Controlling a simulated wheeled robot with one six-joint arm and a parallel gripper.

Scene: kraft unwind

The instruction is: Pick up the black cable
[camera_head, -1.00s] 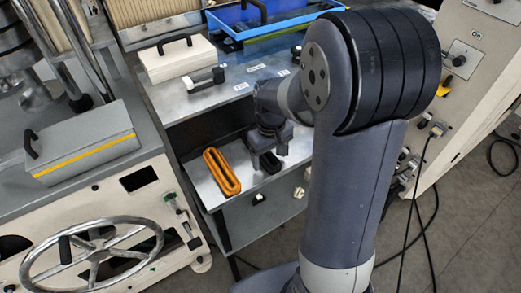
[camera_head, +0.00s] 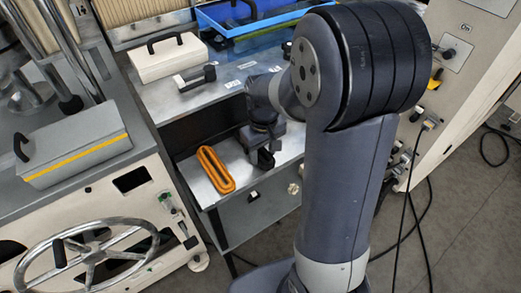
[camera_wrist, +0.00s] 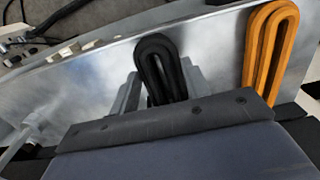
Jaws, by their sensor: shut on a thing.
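The black cable (camera_wrist: 160,62) is a folded, coiled loop between the two grey fingers of my gripper (camera_wrist: 160,85) in the wrist view. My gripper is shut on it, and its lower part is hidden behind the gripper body. In the head view the black cable (camera_head: 265,160) shows as a dark piece just under my gripper (camera_head: 262,146), over the right part of the metal drawer tray (camera_head: 204,190). I cannot tell whether the cable still touches the tray.
An orange cable loop (camera_head: 216,170) lies in the tray to the left of the black one. A white box (camera_head: 170,57) with a black handle and a blue bin (camera_head: 240,15) stand on the bench above. A handwheel (camera_head: 85,262) is at the lower left.

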